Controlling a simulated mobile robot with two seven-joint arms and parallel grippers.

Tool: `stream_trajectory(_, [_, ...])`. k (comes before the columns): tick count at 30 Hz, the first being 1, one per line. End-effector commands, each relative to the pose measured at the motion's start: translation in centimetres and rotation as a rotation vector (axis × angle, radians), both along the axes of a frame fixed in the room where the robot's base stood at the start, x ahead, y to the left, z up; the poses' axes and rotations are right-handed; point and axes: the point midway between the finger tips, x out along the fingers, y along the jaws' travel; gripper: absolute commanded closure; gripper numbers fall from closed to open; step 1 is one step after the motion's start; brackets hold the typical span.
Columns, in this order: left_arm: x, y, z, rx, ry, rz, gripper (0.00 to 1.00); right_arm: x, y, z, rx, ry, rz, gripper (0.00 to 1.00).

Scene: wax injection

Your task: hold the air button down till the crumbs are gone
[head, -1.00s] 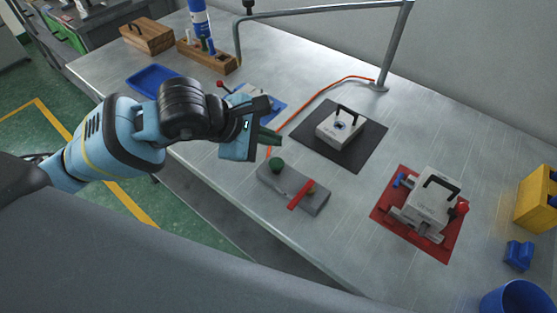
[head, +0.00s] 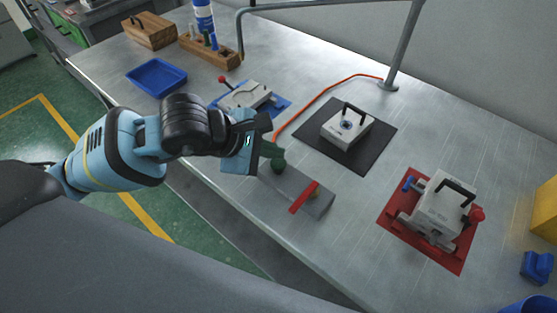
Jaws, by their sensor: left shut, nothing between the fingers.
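A grey control box (head: 311,199) lies near the table's front edge, with a round green button (head: 278,167) at its left end and a red lever (head: 304,197) across its right part. My left gripper (head: 273,151) is shut and empty, its dark fingertips right at the top of the green button. They look to be touching it; I cannot tell whether it is pressed down. A grey mould block (head: 358,130) with a black handle sits on a black mat (head: 313,150), with a dark round spot on its top. I cannot make out crumbs. My right gripper is not in view.
An orange hose (head: 318,98) runs over the table behind the box. Another mould block (head: 443,205) stands on a red mat (head: 455,258) at right. A mould part (head: 243,95) lies on a blue mat behind my gripper. A blue tray (head: 157,78) is at left.

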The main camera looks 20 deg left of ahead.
Motion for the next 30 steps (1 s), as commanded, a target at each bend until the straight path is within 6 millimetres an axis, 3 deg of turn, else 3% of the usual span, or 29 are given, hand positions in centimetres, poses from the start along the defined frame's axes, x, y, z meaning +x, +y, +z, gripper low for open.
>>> stream_trajectory(13, [0.01, -0.01, -0.01, 0.0, 0.0, 0.0, 1.0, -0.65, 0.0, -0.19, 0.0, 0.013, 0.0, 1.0])
stream_trajectory(30, [0.0, 0.0, -0.02, 0.0, 0.0, 0.0, 1.0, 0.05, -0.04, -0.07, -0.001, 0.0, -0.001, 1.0])
